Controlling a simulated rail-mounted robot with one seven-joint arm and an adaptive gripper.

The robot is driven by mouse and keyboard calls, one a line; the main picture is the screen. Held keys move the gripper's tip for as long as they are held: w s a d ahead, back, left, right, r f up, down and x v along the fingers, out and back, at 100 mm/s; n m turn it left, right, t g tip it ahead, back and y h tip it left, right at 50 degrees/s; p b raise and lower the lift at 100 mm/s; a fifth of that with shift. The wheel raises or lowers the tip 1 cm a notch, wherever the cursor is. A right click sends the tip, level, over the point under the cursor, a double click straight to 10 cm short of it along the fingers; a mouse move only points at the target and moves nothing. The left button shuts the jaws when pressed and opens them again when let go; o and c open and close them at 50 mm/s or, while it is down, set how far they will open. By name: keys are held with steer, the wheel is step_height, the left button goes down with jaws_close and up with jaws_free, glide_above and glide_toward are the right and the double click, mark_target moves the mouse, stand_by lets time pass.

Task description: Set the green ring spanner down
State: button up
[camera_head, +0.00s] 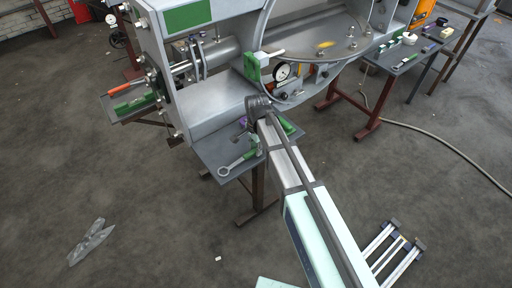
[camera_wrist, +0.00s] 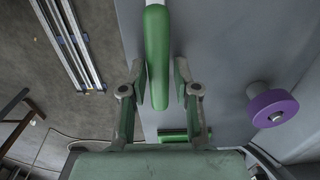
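The green ring spanner (camera_head: 238,163) appears to lie on a small grey side table (camera_head: 212,150), its ring end toward the front left corner. In the wrist view its green handle (camera_wrist: 157,60) runs between the two fingers of my gripper (camera_wrist: 160,85). The fingers are apart, with a visible gap on the right side of the handle; the left finger is very near it, and I cannot tell if they touch. The ring end is outside the wrist view. In the head view my arm hides the fingertips.
A purple-ended knob (camera_wrist: 272,108) stands right of the gripper. Another green piece (camera_wrist: 180,135) lies close by the fingers. The large grey machine housing (camera_head: 215,100) rises behind the side table. A bench with small parts (camera_head: 408,52) stands at the right.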

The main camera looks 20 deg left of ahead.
steer(key=o, duration=0.6)
step_height(320, 180, up, 12)
steer(key=shift+d, duration=0.1)
stand_by(0.5)
stand_by(0.6)
